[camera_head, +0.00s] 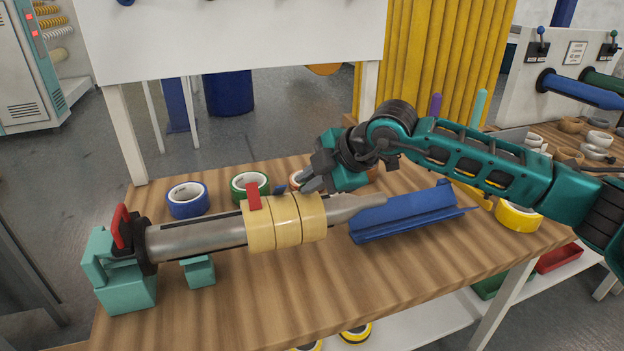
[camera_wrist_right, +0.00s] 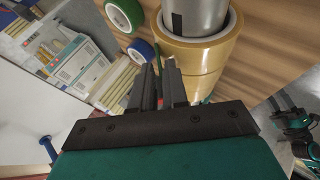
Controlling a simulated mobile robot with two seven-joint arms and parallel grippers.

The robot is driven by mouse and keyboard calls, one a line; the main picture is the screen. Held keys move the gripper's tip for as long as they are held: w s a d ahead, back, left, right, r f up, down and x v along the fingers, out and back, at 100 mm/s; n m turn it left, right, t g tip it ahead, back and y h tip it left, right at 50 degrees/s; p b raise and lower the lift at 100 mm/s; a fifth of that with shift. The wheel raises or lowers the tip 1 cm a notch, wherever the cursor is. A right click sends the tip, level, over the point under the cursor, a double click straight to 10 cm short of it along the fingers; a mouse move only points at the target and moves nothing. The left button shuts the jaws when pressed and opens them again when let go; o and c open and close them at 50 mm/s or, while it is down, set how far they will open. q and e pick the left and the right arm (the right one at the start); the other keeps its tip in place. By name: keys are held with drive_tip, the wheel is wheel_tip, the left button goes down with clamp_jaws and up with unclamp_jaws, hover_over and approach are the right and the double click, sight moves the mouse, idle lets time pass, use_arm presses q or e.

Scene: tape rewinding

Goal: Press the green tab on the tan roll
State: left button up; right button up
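Three tan rolls (camera_head: 288,219) sit side by side on a metal mandrel (camera_head: 196,241); they also show in the wrist view (camera_wrist_right: 200,55). A red tab (camera_head: 253,196) stands on the left roll and a small blue tab (camera_head: 280,189) on the middle one. No green tab shows clearly in the head view; a small green sliver (camera_wrist_right: 211,97) shows by the fingers in the wrist view. My right gripper (camera_head: 306,182) is just behind and above the right tan roll. Contact with a tab cannot be told. My left gripper is out of view.
Blue (camera_head: 187,208) and green (camera_head: 240,193) tape rolls stand behind the mandrel. A blue trough (camera_head: 405,215) lies right of the tan rolls. A yellow roll (camera_head: 517,222) sits at the right edge. The front of the wooden table (camera_head: 330,290) is clear.

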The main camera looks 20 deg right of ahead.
drive_tip(key=shift+o, duration=1.1)
drive_tip(key=shift+s+f, duration=0.1)
drive_tip(key=shift+f, duration=0.1)
drive_tip(key=shift+s+f, duration=0.1)
drive_tip(key=shift+s+d, duration=0.1)
drive_tip(key=shift+d, duration=0.05)
drive_tip(key=v, duration=1.3)
drive_tip(key=shift+w+r, duration=0.35)
drive_tip(key=shift+r, duration=0.1)
